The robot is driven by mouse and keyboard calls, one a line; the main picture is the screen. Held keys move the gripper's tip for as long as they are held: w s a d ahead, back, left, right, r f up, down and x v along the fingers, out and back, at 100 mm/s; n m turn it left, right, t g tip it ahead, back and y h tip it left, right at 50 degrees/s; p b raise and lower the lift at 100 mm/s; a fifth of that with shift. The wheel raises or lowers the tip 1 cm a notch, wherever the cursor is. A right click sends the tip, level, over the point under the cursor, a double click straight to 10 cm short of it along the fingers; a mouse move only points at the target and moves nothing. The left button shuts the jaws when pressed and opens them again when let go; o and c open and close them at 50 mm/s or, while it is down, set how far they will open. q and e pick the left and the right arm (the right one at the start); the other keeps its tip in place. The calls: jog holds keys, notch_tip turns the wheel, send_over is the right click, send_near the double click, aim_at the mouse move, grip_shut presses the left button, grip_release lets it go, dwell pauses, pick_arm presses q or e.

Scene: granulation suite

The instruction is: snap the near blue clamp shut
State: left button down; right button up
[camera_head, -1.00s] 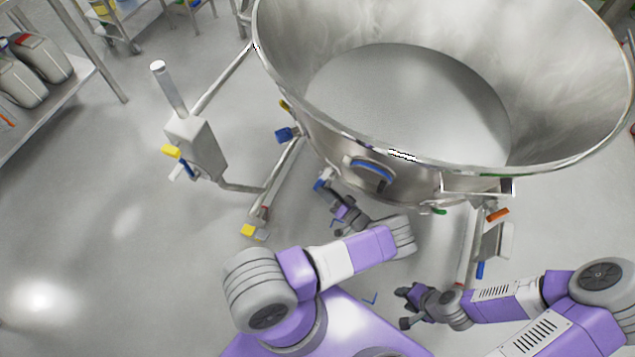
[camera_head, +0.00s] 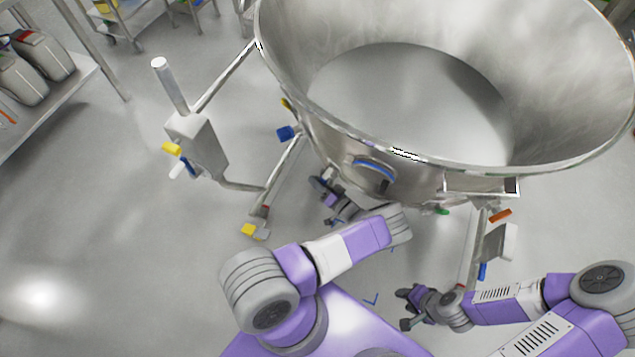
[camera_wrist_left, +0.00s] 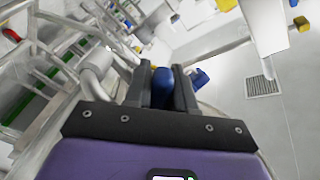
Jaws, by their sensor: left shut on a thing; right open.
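The near blue clamp's handle (camera_wrist_left: 163,84) shows between the two dark fingers of my left gripper (camera_wrist_left: 160,86) in the wrist view. The fingers are shut on it. In the head view my left gripper (camera_head: 320,188) is under the near side of the big steel bowl (camera_head: 345,140) and hides most of the handle. I cannot tell how far the clamp is closed. Another blue clamp (camera_head: 286,133) sits farther back at the bowl's left side; a blue piece (camera_wrist_left: 201,78) shows just beyond my fingers in the wrist view. My right gripper (camera_head: 408,308) is open and empty, low at the right.
The bowl's frame has a grey post unit (camera_head: 196,145) on the left and yellow-pedalled casters (camera_head: 249,230) near the floor. A leg with an orange lever (camera_head: 500,216) stands at the right. The floor at left is clear; a shelf (camera_head: 75,85) is at the far left.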

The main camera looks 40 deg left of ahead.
dwell(0.4)
pick_arm(q)
jog(key=r+m, duration=0.1)
jog(key=m, duration=0.1)
jog(key=s+r+m+p, duration=0.1)
jog(key=shift+s+a+m, duration=0.1)
jog(key=shift+m, duration=0.3)
jog(key=shift+s+r+m+p, duration=0.2)
jog(key=shift+r+m, duration=0.2)
jog(key=shift+m, duration=0.4)
jog(key=shift+s+r+m+p, duration=0.15)
jog(key=shift+r+m, duration=0.25)
jog(key=shift+m, duration=0.4)
jog(key=shift+w, duration=0.1)
jog(key=c, duration=1)
grip_release()
jog(key=shift+c, duration=0.2)
jog(key=s+d+p, duration=0.1)
jog(key=d, duration=0.6)
jog(key=shift+d, duration=0.25)
jog(key=shift+s, duration=0.1)
